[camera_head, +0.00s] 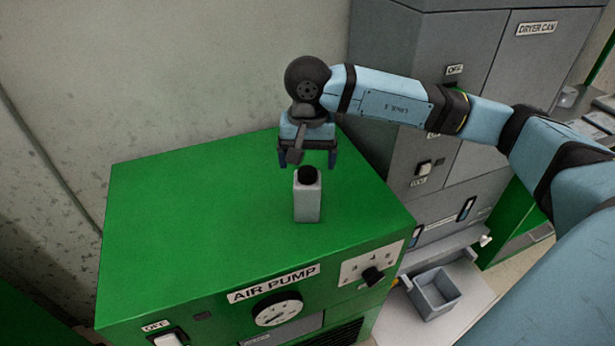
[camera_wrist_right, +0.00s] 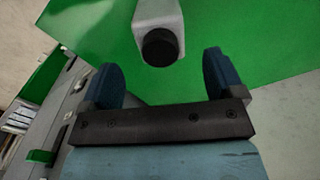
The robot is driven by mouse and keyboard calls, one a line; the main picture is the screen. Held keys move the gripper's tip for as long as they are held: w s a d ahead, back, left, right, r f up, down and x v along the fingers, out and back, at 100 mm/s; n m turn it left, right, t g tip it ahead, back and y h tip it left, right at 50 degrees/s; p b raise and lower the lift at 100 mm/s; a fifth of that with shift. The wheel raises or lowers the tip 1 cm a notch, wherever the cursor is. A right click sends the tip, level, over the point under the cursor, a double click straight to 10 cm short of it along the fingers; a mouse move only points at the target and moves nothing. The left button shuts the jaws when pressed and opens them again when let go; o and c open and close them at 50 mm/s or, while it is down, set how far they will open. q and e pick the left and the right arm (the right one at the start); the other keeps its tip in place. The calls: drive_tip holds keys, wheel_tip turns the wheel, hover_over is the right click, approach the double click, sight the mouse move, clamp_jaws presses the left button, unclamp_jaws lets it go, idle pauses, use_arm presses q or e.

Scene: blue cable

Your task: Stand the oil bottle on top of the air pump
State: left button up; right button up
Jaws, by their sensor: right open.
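The oil bottle (camera_head: 307,199) is a grey-white rectangular bottle with a black cap. It stands upright on the green top of the air pump (camera_head: 180,215), right of the middle and towards the front edge. The fingers look apart from the bottle. My left gripper is not in view.
A tall grey cabinet (camera_head: 400,60) labelled DRYER CAN stands right of the pump. A small grey open bin (camera_head: 436,293) sits low at the right. A plain wall (camera_head: 200,70) is behind. The left part of the pump's top is clear.

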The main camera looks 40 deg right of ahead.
wheel_tip(320, 180, up, 5)
drive_tip(key=shift+r, duration=0.1)
idle(0.6)
